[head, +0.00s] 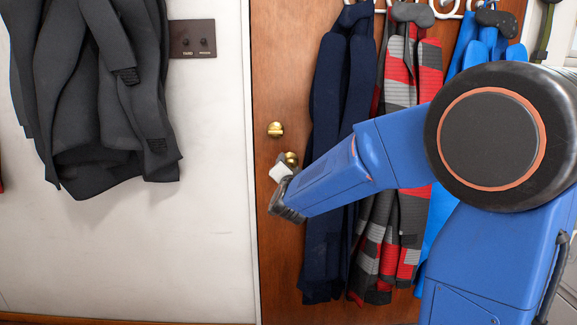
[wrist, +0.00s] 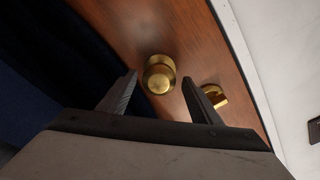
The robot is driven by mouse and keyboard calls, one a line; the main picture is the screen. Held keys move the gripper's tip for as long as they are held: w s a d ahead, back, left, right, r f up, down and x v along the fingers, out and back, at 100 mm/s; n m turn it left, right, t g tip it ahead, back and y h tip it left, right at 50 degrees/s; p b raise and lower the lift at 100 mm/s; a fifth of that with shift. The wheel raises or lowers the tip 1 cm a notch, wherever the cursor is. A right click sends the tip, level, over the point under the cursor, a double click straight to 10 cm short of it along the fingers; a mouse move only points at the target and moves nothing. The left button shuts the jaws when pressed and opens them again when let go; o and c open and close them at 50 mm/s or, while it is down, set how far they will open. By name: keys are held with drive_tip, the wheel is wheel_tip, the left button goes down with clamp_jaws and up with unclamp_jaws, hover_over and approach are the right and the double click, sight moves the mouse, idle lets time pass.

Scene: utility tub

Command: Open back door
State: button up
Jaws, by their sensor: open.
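The back door (head: 275,240) is brown wood and sits shut against its white frame. Its round brass knob (head: 291,158) is partly hidden behind my gripper (head: 283,178) in the head view. A brass lock piece (head: 275,129) sits above the knob. In the wrist view, my gripper (wrist: 160,78) is open, and the knob (wrist: 159,75) shows between the two fingertips, a little beyond them. I cannot tell whether either finger touches it. The lock piece (wrist: 213,95) shows to the right, partly behind the right finger.
Navy (head: 340,90), grey-and-red (head: 400,80) and bright blue garments hang from hooks on the door, close to my arm. A dark grey garment (head: 95,100) and a brown switch plate (head: 193,39) are on the white wall at left. The wall below is bare.

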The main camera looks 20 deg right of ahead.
drive_tip(key=shift+x, duration=1.05)
